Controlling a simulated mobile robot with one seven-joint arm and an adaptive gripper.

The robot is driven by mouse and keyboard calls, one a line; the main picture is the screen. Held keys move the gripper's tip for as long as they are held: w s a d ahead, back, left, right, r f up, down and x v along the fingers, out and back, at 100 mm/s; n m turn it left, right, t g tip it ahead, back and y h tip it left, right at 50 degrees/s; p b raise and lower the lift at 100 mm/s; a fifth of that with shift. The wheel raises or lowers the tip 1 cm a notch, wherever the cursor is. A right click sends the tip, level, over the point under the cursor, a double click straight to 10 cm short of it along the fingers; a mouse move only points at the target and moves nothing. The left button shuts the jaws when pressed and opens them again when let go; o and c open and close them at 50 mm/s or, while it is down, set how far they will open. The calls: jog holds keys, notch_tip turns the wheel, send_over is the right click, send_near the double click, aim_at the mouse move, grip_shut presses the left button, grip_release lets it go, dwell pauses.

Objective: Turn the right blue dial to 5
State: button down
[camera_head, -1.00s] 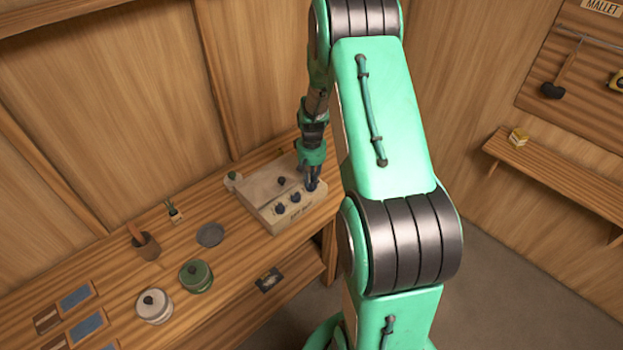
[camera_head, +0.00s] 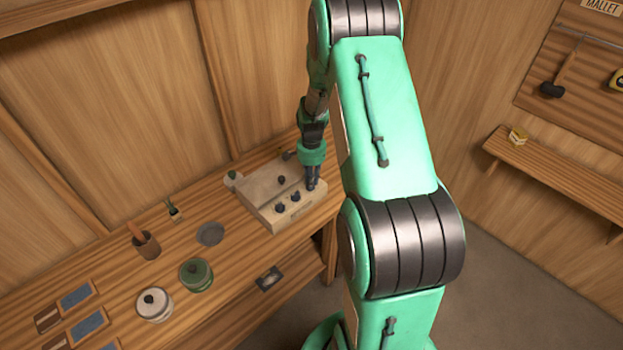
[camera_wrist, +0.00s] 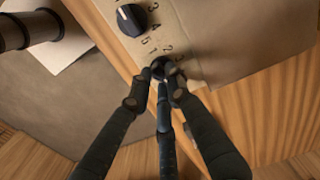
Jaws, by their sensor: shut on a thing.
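A beige control box (camera_head: 273,214) stands on the wooden bench with a row of dark dials along its front. My gripper (camera_head: 311,188) points down at the right end of that row. In the wrist view my gripper (camera_wrist: 163,76) has its dark fingers closed around a small dark dial (camera_wrist: 160,63). The fingers cover most of this dial, so its pointer setting and blue colour cannot be read. A neighbouring dial (camera_wrist: 131,20) with a white pointer line is uncovered, with printed numbers beside it.
A grey dish (camera_head: 210,234), a green lidded pot (camera_head: 196,275) and a white lidded pot (camera_head: 154,304) stand left of the box. A brown pot (camera_head: 146,245) is farther left. A wooden wall rises behind the bench. The bench's right end is close to my gripper.

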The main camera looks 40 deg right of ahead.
jog(key=shift+w+r+m, duration=0.1)
jog(key=shift+m, duration=1.2)
jog(key=c, duration=1.6)
grip_release()
jog(key=shift+c, duration=0.2)
notch_tip(320, 180, up, 12)
jog(key=shift+a+r, duration=0.1)
